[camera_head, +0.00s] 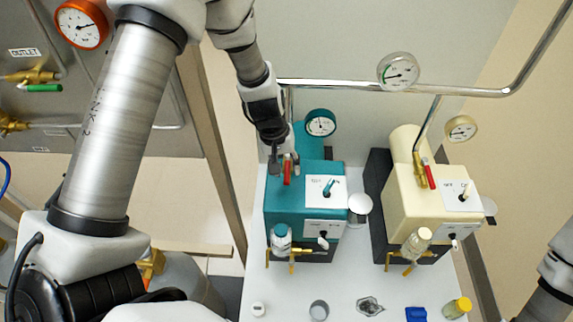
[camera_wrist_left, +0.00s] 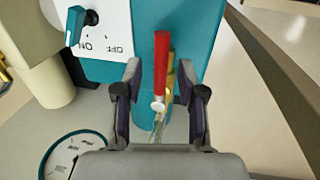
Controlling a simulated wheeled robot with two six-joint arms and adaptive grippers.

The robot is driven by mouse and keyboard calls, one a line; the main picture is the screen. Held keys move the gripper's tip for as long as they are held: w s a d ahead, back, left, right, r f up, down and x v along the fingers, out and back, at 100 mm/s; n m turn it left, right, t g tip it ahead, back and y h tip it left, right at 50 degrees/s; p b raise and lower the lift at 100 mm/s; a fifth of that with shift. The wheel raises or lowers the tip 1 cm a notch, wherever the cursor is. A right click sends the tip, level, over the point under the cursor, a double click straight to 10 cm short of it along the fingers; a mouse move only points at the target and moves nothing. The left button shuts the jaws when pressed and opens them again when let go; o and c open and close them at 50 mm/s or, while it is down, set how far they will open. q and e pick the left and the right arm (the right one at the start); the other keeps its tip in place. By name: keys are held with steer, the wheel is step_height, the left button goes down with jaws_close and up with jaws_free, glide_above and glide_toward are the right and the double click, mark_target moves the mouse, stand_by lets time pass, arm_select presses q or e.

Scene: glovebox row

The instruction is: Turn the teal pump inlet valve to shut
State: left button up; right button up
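The teal pump (camera_head: 282,207) stands on the white bench, left of a cream pump. Its inlet valve has a red lever handle (camera_head: 287,174) at the top left of the pump; brass of the valve shows beside it in the left wrist view (camera_wrist_left: 171,82). My left gripper (camera_head: 286,163) is open, reaching down from above at the valve. In the left wrist view the red lever (camera_wrist_left: 161,62) lies between the two spread fingers, with a visible gap on each side. The gripper hides part of the valve in the head view. My right gripper is out of view.
A teal-rimmed gauge (camera_head: 320,123) sits close right of my left gripper, and a metal pipe (camera_head: 335,86) runs behind. The cream pump (camera_head: 433,207) has its own red lever. Small jars and a blue item (camera_head: 416,314) lie along the front of the bench.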

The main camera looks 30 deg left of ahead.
arm_select(q)
steer(key=shift+c, duration=0.3)
steer(key=shift+s+r, duration=0.15)
steer(key=shift+s, duration=0.05)
jaws_close()
